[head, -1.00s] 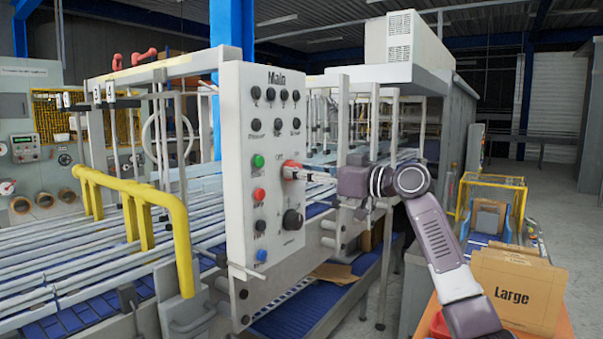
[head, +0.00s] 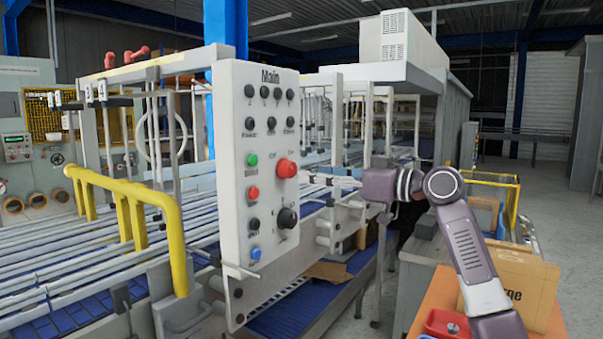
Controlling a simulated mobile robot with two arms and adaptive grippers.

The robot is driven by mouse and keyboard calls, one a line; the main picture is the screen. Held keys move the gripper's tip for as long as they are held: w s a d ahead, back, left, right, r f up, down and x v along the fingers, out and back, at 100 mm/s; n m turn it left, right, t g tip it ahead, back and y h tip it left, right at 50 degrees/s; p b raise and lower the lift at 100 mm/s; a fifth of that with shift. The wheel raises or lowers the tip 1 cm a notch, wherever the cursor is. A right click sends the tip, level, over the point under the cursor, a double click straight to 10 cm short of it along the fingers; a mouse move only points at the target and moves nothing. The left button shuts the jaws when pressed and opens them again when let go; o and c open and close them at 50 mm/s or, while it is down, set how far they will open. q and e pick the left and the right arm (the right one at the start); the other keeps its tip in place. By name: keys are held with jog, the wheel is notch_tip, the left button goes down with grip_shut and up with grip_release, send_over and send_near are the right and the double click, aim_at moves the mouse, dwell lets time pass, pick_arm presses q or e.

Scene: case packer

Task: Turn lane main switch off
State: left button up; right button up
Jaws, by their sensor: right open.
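The white control panel (head: 228,200) headed "Main" stands upright at the middle of the view. A large red rotary switch (head: 287,168) sits on its right half, with small labels above it. I cannot tell which label the switch points at. My right gripper (head: 312,179) is just right of the red switch, apart from it, with its pale fingers pointing at the panel. It is open and holds nothing. My left gripper is not in view.
The panel also has a green button (head: 252,160), a red button (head: 253,192), a black knob (head: 287,218) and a blue button (head: 255,253). A yellow rail (head: 130,205) stands left. A cardboard box (head: 515,285) and red bin (head: 445,324) are at lower right.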

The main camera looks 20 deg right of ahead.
jog(key=v, duration=0.5)
jog(key=shift+s+d, duration=0.1)
jog(key=shift+s, duration=0.1)
